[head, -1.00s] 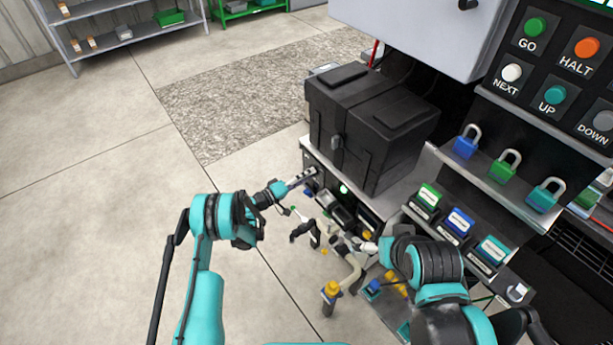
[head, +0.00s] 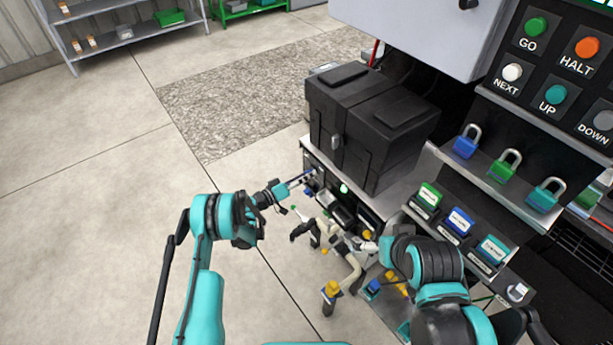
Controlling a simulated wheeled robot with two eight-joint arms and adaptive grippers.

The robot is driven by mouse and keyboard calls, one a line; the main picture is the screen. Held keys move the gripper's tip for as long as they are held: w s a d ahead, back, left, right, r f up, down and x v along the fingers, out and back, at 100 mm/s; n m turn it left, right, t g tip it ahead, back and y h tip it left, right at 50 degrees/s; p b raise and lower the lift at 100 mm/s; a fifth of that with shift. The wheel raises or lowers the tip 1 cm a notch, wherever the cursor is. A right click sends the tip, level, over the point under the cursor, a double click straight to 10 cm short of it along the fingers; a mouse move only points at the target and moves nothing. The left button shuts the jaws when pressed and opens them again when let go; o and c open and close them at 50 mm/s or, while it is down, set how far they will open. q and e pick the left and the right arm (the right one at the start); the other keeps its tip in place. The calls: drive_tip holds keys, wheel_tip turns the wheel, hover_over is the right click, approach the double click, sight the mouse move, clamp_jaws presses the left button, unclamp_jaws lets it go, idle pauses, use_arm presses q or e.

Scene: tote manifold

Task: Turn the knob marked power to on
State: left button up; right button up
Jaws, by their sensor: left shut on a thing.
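My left gripper (head: 303,181) reaches in from the left to the front panel below the black tote. Its fingertips are at a small blue knob (head: 309,191) at the panel's left end and are shut on it. The knob's marking and pointer are too small to read, so I cannot tell its setting. A green light (head: 344,188) glows on the panel to the right of the knob. My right gripper (head: 364,243) is low in front of the panel, near the pipes; its fingers are small and partly hidden, and I cannot tell its opening.
The black tote (head: 370,125) stands on the grey bench above the panel. White pipes with a yellow-capped valve (head: 332,289) stick out below. Padlocks (head: 504,166) and a button panel (head: 550,70) are at the right. The floor at the left is clear.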

use_arm(q)
drive_tip(key=o, duration=1.1)
drive_tip(key=shift+o, duration=0.2)
drive_tip(key=v, duration=0.7)
drive_tip(key=shift+s+a, duration=0.2)
